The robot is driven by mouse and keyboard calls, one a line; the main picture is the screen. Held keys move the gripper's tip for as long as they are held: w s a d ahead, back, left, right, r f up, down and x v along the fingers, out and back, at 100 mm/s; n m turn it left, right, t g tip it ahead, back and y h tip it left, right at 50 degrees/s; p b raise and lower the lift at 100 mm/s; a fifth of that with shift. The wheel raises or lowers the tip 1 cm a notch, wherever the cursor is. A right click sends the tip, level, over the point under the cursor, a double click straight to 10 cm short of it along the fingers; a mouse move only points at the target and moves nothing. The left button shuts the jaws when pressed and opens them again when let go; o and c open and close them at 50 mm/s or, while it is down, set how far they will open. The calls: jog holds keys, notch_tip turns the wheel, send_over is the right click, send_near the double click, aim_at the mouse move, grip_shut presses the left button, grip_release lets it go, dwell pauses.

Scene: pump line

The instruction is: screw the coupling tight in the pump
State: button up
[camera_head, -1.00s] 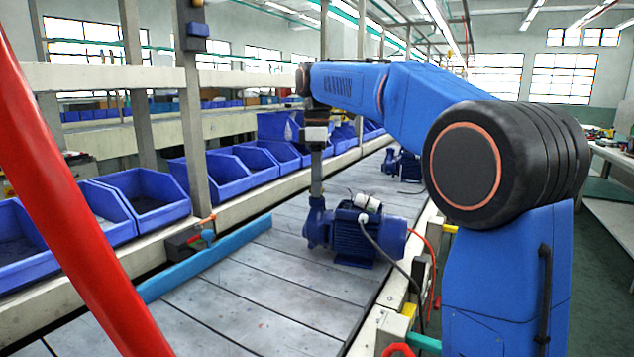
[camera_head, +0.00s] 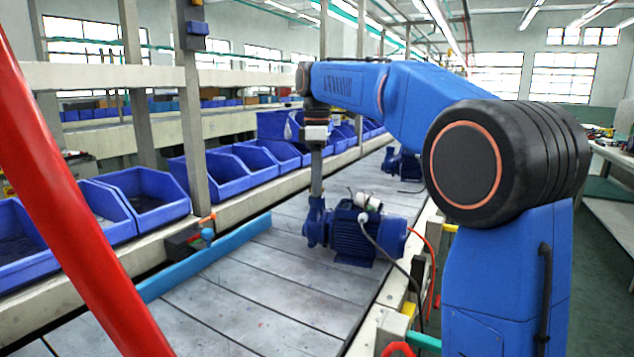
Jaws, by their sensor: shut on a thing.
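The blue pump (camera_head: 355,236) stands on the grey slatted line in the middle of the view, with its ribbed motor body to the right and its pump head (camera_head: 315,227) to the left. My gripper (camera_head: 316,188) points straight down over the pump head, its lower end at the top of the head. It is shut on the coupling, which is too small and covered to make out. I cannot tell how deep the coupling sits in the pump.
Blue bins (camera_head: 145,195) line the left shelf. A second blue pump (camera_head: 403,164) stands farther back. A dark cable (camera_head: 385,255) hangs from the near pump. A red bar (camera_head: 65,190) crosses the left foreground.

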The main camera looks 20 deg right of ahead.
jog(key=shift+f, duration=0.2)
jog(key=o, duration=1.1)
jog(key=shift+o, duration=0.2)
jog(key=shift+r, duration=0.1)
jog(key=shift+r, duration=2.95)
jog(key=shift+r, duration=0.1)
notch_tip(320, 180, up, 7)
jog(key=shift+r, duration=0.15)
